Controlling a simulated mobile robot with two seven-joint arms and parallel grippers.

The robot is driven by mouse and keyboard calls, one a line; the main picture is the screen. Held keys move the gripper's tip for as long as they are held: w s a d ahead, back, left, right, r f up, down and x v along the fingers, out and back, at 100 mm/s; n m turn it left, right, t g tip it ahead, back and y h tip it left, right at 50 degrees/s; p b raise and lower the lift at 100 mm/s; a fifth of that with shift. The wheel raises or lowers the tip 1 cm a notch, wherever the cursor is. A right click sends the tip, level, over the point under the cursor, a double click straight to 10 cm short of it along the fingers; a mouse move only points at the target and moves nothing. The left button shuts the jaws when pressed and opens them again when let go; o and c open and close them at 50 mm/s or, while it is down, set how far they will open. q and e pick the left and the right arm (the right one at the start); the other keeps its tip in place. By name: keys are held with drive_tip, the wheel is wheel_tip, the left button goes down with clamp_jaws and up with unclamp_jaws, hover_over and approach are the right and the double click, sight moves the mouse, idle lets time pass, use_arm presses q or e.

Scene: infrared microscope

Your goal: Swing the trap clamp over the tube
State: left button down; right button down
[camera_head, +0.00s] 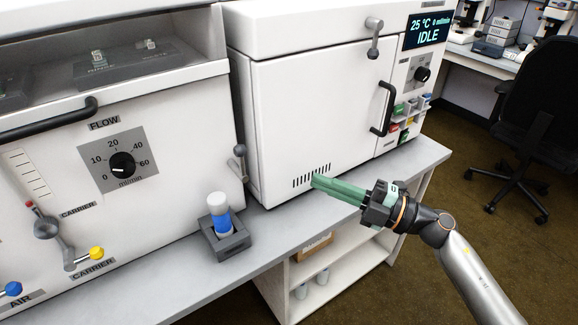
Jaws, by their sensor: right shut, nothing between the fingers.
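A small upright tube (220,217), white on top with a blue lower part, stands in a dark grey block (232,243) on the bench. A grey lever with a round knob (239,150) sits on the right edge of the left machine, above and behind the tube. It may be the trap clamp, but I cannot tell for sure; it is apart from the tube. My right gripper (316,183) has green fingers, shut and empty. It is in front of the white oven-like cabinet, well to the right of the tube, pointing left. My left gripper is not in view.
The left machine (190,110) has a flow dial (122,165) and a valve lever (47,228). The white cabinet (310,110) has a black door handle (384,108) and a display reading IDLE. Bare bench (275,222) lies between tube and gripper. A black chair (540,100) stands right.

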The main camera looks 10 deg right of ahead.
use_arm(q)
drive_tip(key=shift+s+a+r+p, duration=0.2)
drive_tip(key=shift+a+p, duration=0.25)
drive_tip(key=shift+p, duration=0.1)
use_arm(e)
drive_tip(key=x, duration=1.3)
drive_tip(key=shift+a, duration=0.15)
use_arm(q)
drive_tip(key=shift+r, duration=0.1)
use_arm(e)
drive_tip(key=shift+w+r, duration=0.1)
drive_tip(key=shift+r, duration=0.05)
